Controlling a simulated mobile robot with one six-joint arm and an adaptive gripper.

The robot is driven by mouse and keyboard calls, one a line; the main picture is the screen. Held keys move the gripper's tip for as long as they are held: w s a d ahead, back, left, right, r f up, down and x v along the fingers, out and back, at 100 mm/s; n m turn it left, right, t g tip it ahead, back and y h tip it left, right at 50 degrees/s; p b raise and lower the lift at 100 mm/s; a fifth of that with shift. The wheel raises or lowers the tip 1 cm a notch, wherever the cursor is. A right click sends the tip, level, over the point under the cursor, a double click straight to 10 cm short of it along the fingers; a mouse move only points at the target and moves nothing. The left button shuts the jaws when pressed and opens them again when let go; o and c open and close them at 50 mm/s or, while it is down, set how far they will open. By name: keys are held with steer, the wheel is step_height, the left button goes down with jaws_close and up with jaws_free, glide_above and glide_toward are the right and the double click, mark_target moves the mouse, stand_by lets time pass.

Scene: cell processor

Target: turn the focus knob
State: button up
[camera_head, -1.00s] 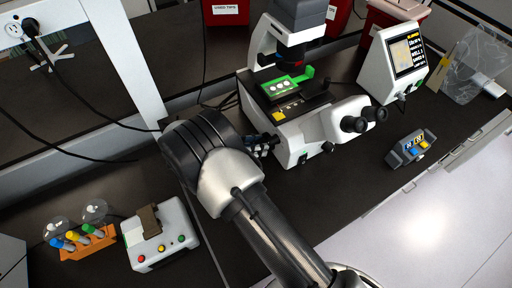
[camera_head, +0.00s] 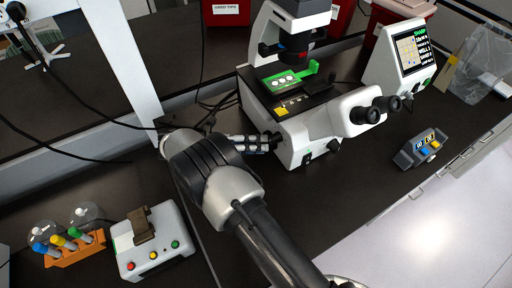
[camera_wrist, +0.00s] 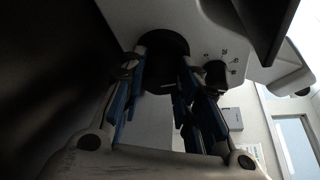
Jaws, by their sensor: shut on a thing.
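The white microscope (camera_head: 322,138) stands on the dark bench, with a green slide holder (camera_head: 293,77) on its stage. Its dark focus knob (camera_head: 276,138) is on the left side of the base, partly hidden by my gripper (camera_head: 270,141). In the wrist view the round black focus knob (camera_wrist: 168,45) sits between the blue-padded fingers of my gripper (camera_wrist: 167,70). The gripper is shut on the knob, one finger on each side. The printed scale (camera_wrist: 224,59) shows beside a smaller dark knob (camera_wrist: 215,73).
A screen unit (camera_head: 401,58) stands right of the eyepieces (camera_head: 378,108). A small grey device (camera_head: 421,149) lies near the bench edge. At lower left are a white button box (camera_head: 150,243) and an orange tube rack (camera_head: 76,250). Cables (camera_head: 70,143) cross the left side.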

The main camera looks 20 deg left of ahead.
steer(key=shift+w+d+n+b, duration=0.15)
steer(key=shift+n+b, duration=0.15)
steer(key=shift+n, duration=0.2)
steer(key=shift+h, duration=0.3)
steer(key=o, duration=1.1)
steer(key=shift+c, duration=0.2)
